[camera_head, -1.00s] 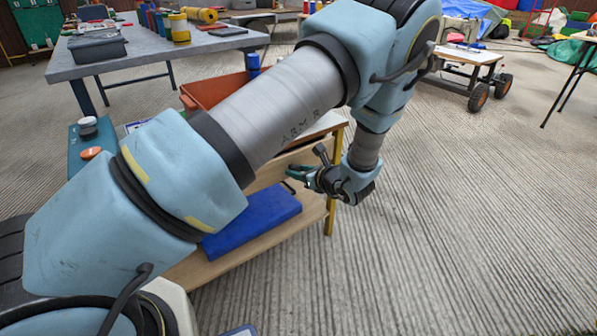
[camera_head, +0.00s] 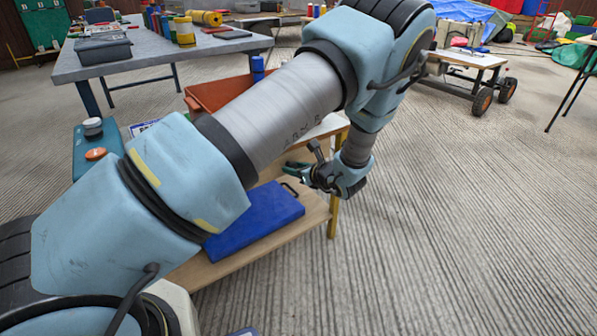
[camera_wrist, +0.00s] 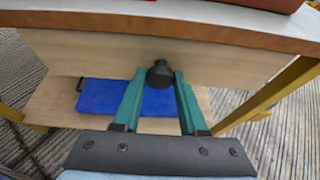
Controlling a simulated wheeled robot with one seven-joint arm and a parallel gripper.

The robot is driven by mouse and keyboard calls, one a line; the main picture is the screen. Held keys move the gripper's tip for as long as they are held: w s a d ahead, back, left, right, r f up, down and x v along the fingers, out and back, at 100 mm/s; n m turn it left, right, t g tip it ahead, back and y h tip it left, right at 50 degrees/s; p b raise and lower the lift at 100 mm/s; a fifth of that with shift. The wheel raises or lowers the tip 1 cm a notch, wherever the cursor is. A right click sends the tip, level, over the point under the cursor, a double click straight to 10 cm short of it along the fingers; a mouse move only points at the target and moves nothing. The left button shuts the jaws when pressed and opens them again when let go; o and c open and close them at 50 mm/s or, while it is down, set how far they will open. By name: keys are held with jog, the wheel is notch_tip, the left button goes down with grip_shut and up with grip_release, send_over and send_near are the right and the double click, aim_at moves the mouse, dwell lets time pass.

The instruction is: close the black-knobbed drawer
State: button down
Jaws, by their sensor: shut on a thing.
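The drawer's plain wooden front (camera_wrist: 95,52) is just under the worktop edge in the wrist view. Its round black knob (camera_wrist: 160,74) is between the two teal fingers of my gripper (camera_wrist: 158,76), which is shut on it. In the head view my gripper (camera_head: 297,168) is at the front of the wooden table, below its top. My arm hides most of the drawer there. The drawer front looks close under the worktop edge; I cannot tell whether it is flush.
A blue case (camera_head: 258,222) lies on the lower shelf (camera_head: 225,262), below the drawer. A yellow table leg (camera_head: 334,210) stands close by my gripper. A red-orange bin (camera_head: 215,95) sits on top.

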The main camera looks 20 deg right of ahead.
jog(key=shift+c, duration=2.3)
grip_release()
jog(key=shift+w, duration=0.25)
jog(key=shift+s, duration=0.1)
jog(key=p+v, duration=0.1)
jog(key=v, duration=0.9)
jog(key=shift+s, duration=0.35)
jog(key=shift+r, duration=0.1)
